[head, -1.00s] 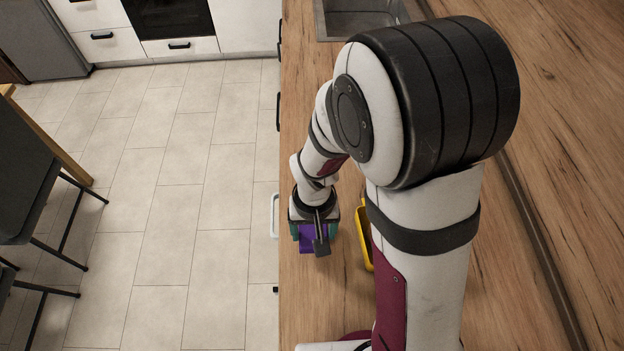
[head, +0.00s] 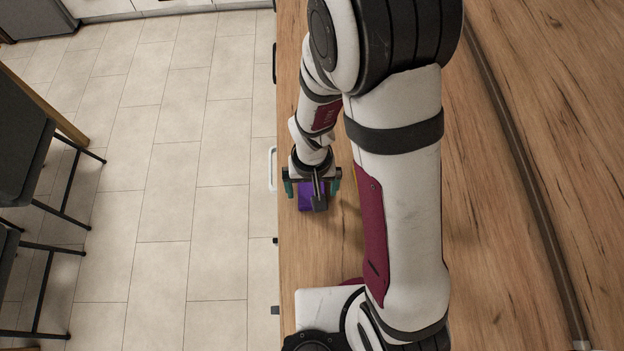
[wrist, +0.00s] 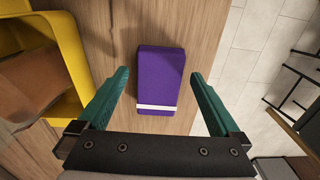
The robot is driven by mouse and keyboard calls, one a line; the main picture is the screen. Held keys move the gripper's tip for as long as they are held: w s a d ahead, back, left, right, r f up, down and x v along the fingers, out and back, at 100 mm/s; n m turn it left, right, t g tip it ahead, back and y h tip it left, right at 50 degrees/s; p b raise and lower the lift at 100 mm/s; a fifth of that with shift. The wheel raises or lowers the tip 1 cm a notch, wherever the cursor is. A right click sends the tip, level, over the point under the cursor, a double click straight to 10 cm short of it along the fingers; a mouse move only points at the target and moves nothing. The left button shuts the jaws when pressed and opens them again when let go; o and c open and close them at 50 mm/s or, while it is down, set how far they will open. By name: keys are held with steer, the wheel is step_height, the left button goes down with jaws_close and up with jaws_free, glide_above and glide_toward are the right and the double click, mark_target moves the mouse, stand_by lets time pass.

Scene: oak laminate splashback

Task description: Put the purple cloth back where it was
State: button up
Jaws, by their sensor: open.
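The purple cloth (wrist: 161,75) is a folded, block-like bundle with a white stripe near one end. It lies on the wooden counter near the counter's left edge in the head view (head: 311,196). My gripper (wrist: 160,73) is open, with its teal fingers on either side of the cloth and a visible gap on both sides in the wrist view. In the head view my gripper (head: 312,180) is over the cloth and hides part of it.
A yellow bin (wrist: 68,40) with something brown inside stands beside the cloth in the wrist view; my arm hides most of it in the head view. The counter edge drops to the tiled floor (head: 170,180). Bare counter (head: 310,250) lies in front.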

mark_target(312, 193)
step_height(312, 193, up, 11)
steer(key=s+d+r+m+y, duration=0.1)
steer(key=s+d+r+m, duration=0.1)
steer(key=s+r, duration=0.2)
steer(key=s+d+r+m, duration=0.2)
steer(key=s+r+m, duration=0.1)
steer(key=s, duration=0.7)
steer(key=shift+d+r+m+y, duration=0.3)
steer(key=shift+d+r+y, duration=0.1)
steer(key=shift+r, duration=0.4)
